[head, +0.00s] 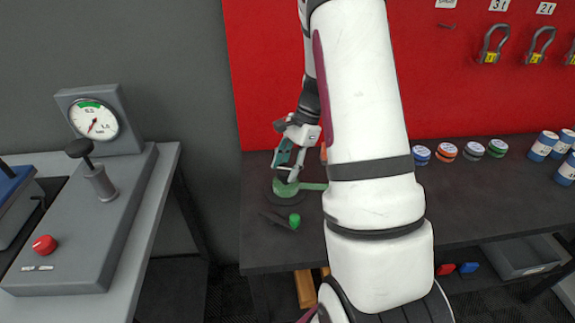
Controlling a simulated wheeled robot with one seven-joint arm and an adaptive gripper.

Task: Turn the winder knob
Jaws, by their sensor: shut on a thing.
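The winder (286,190) is a green round piece on a dark base at the left end of the dark workbench, with a green bar reaching right until my arm hides it. My gripper (288,178) points down over the green piece. It is shut on the winder knob at the top of that piece. The fingers cover most of the knob, so its exact shape and turn cannot be told.
A small green-ended dark tool (294,221) lies just in front of the winder. Coloured tins (446,151) stand at the back right of the bench. A grey gauge console (90,215) is on a separate table at left. A red wall panel (270,70) rises behind the bench.

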